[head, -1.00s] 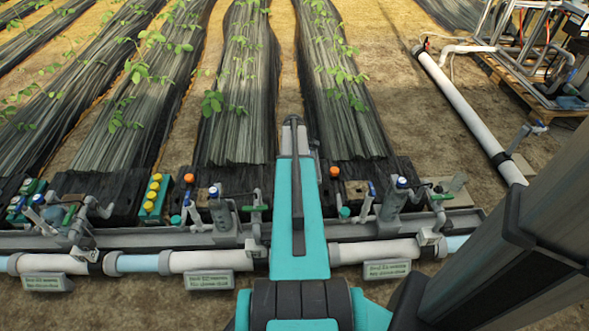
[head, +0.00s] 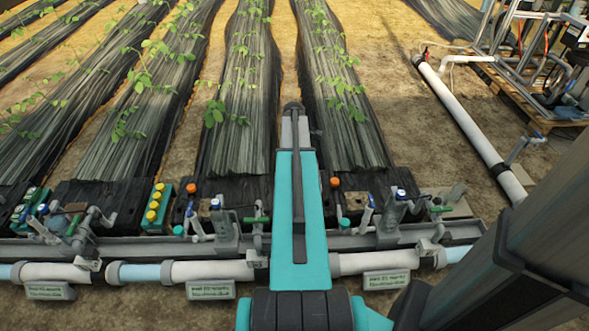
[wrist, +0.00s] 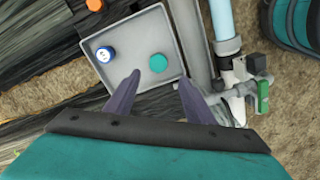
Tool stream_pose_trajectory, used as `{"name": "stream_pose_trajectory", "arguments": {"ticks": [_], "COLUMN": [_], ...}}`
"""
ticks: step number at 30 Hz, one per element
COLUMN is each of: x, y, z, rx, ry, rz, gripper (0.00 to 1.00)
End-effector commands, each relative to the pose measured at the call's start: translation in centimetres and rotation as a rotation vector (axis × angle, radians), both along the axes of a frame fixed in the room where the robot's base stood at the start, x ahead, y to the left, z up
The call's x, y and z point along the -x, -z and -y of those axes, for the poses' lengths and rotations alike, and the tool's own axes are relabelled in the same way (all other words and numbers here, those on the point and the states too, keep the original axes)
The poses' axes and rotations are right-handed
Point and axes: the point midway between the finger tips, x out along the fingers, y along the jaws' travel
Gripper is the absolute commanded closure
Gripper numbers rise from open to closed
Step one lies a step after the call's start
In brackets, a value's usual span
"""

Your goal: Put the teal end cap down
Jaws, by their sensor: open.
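The teal end cap (wrist: 157,62) lies in a shallow grey tray (wrist: 178,35) in the wrist view. My gripper (wrist: 158,77) is open, with its two dark fingertips apart and nothing between them. The cap shows just beyond the gap between the fingertips, clear of both. In the head view my arm hides the gripper and this tray. Another teal cap (head: 178,230) shows left of my arm there.
A blue-and-white cap (wrist: 104,54) lies in the same tray, left of the teal one. An orange cap (wrist: 94,4) is beyond it. A pipe and a green-handled valve (wrist: 263,95) stand right of the tray. Crop rows (head: 240,120) stretch behind.

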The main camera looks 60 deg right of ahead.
Motion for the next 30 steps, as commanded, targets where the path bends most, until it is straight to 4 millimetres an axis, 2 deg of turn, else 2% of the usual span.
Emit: {"name": "stream_pose_trajectory", "arguments": {"ticks": [1,6,30], "x": [0.02,0.04,-0.07], "y": [-0.63,-1.31,-1.40], "z": [0.01,0.01,-0.02], "rx": [0.001,0.000,0.001], "ry": [0.000,0.000,-0.001], "rz": [0.000,0.000,0.000], "gripper": [0.51,0.51,0.51]}}
